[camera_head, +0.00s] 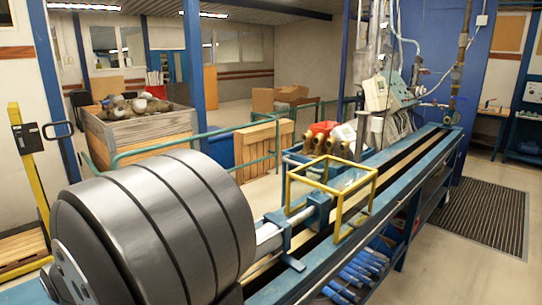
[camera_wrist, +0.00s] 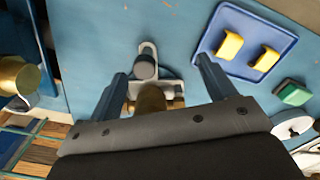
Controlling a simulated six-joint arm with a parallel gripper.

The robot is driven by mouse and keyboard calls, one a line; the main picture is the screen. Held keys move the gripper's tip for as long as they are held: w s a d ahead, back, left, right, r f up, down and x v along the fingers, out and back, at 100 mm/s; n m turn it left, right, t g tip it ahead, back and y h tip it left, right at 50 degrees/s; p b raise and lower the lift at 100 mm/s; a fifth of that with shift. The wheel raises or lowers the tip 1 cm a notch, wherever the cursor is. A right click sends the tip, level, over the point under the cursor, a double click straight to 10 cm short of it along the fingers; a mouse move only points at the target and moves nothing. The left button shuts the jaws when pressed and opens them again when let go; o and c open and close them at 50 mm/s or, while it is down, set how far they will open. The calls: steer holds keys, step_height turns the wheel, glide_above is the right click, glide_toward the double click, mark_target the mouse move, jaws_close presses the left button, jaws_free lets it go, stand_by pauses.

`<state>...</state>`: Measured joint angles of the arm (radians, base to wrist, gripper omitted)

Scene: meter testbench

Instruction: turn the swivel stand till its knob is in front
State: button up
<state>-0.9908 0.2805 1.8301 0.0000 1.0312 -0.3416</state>
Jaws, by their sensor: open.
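In the wrist view, a pale metal stand with a slotted plate (camera_wrist: 148,49) lies between the fingers of my gripper (camera_wrist: 161,68). A dark grey, round knob-like piece (camera_wrist: 145,68) sits at the slot. A brass rounded body (camera_wrist: 151,98) is just below it, partly covered by my gripper's palm. My gripper is open, with one finger left of the stand and one to its right. I cannot tell whether either finger touches it. In the head view the stand and the gripper do not show; my large dark arm link fills the lower left.
A blue tray (camera_wrist: 222,61) with two yellow blocks lies right of the stand, near a green block (camera_wrist: 291,92) and a white round part (camera_wrist: 290,129). A brass cylinder (camera_wrist: 15,76) is at left. The head view shows a yellow frame (camera_head: 356,212) on the bench.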

steer(key=shift+r, duration=2.65)
steer(key=r+m, duration=0.1)
steer(key=w+m, duration=0.1)
steer(key=m, duration=0.1)
steer(key=shift+w+d+r, duration=0.1)
steer(key=shift+d+r, duration=0.2)
steer(key=shift+r, duration=0.1)
steer(key=shift+w+d+r+m, duration=0.15)
steer(key=shift+r+m, duration=0.05)
steer(key=shift+m, duration=0.4)
steer(key=shift+f, duration=2.75)
steer(key=shift+f, duration=0.3)
steer(key=shift+f, duration=0.75)
steer(key=shift+f, duration=0.1)
